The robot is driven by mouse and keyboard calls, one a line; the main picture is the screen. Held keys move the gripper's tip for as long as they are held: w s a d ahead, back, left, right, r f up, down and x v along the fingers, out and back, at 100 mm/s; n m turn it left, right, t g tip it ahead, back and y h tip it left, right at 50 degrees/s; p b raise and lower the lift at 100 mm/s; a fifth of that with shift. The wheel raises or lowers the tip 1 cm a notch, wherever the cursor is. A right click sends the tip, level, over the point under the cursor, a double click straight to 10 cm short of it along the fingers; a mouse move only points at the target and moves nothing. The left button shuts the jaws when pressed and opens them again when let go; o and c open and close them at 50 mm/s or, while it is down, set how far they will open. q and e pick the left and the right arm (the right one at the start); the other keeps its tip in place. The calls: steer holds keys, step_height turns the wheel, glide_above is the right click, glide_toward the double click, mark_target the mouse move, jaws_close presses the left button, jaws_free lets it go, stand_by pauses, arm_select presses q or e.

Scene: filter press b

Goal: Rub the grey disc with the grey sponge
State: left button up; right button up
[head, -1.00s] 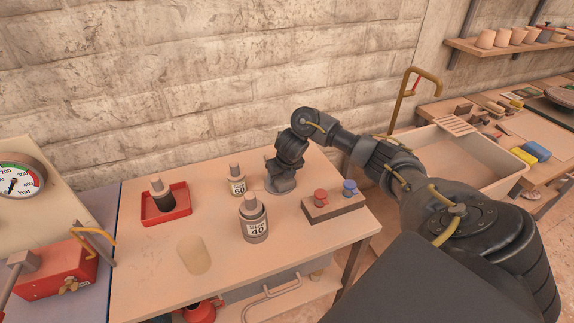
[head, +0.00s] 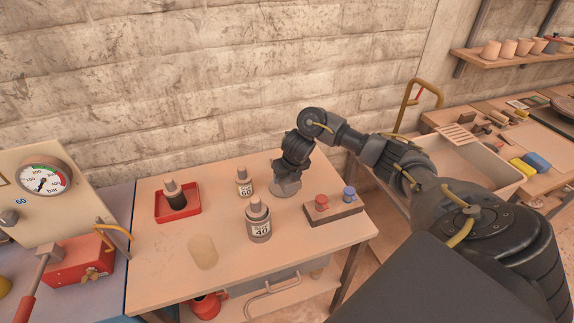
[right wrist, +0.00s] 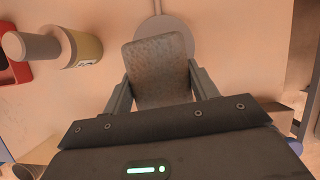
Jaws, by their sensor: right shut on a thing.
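The grey disc (head: 287,191) lies near the back right of the wooden table, below my right gripper (head: 287,172). In the right wrist view, the gripper (right wrist: 159,84) is shut on the grey sponge (right wrist: 156,62), a speckled block held between its two fingers. The sponge hides part of the disc (right wrist: 181,27), whose rounded rim shows beyond it. I cannot tell whether the sponge touches the disc. My left gripper is not in view.
Left of the disc stand the 60 bottle (head: 244,187) and the 40 bottle (head: 258,224). A block with red and blue knobs (head: 334,214) is at right. A red tray (head: 160,214) with a dark bottle is at far left. The table's front is mostly clear.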

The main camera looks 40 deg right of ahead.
steer(key=shift+r+p, duration=0.8)
steer(key=shift+r, duration=0.4)
